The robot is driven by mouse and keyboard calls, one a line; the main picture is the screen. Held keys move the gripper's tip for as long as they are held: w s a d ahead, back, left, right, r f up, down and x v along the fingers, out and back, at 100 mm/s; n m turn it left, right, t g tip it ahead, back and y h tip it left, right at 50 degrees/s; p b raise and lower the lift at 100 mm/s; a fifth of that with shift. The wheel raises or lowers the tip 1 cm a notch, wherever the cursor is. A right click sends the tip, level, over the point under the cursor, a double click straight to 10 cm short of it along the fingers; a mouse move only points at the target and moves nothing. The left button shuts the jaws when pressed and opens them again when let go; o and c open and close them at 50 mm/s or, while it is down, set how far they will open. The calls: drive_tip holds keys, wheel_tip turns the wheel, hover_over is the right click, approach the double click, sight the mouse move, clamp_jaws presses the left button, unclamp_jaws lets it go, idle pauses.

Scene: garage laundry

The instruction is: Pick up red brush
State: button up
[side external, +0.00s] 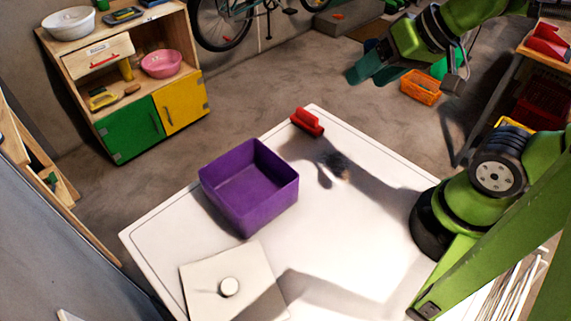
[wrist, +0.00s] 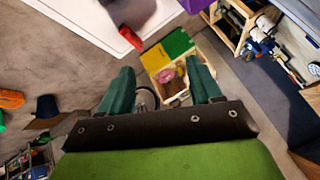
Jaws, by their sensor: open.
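The red brush (side external: 307,121) lies at the far edge of the white table, near its far corner. In the wrist view the red brush (wrist: 131,38) shows at the table's edge, above and left of my fingers. My gripper (side external: 362,72) is raised, up and to the right of the brush and apart from it. In the wrist view my gripper (wrist: 162,75) shows two teal fingers spread wide with nothing held between them.
A purple bin (side external: 249,190) stands on the white table (side external: 340,228), left of the middle. A pale square lid (side external: 205,280) with a round knob lies near the front. A wooden toy kitchen (side external: 125,80) and an orange basket (side external: 420,88) stand on the floor beyond.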

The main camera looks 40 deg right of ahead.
drive_tip(key=shift+f, duration=0.1)
drive_tip(key=n+g+h, duration=0.2)
drive_tip(key=n+g, duration=0.2)
drive_tip(key=g, duration=0.2)
hover_over(308, 113)
drive_tip(key=s, duration=0.2)
wheel_tip(308, 113, down, 7)
drive_tip(key=f, duration=0.3)
drive_tip(key=w+f, duration=0.1)
drive_tip(key=f, duration=0.6)
drive_tip(key=shift+w+d+f, duration=0.15)
drive_tip(key=shift+d+f, duration=0.05)
drive_tip(key=shift+d, duration=0.05)
drive_tip(key=shift+w+a+f, duration=0.1)
drive_tip(key=shift+w+f, duration=0.05)
drive_tip(key=shift+f, duration=0.8)
drive_tip(key=shift+w+a+f, duration=0.1)
drive_tip(key=shift+w+f, duration=0.1)
drive_tip(key=shift+f, duration=0.8)
drive_tip(key=shift+w+a+f, duration=0.1)
drive_tip(key=shift+w+f, duration=0.05)
drive_tip(key=shift+f, duration=0.8)
clamp_jaws()
drive_tip(key=shift+r, duration=0.1)
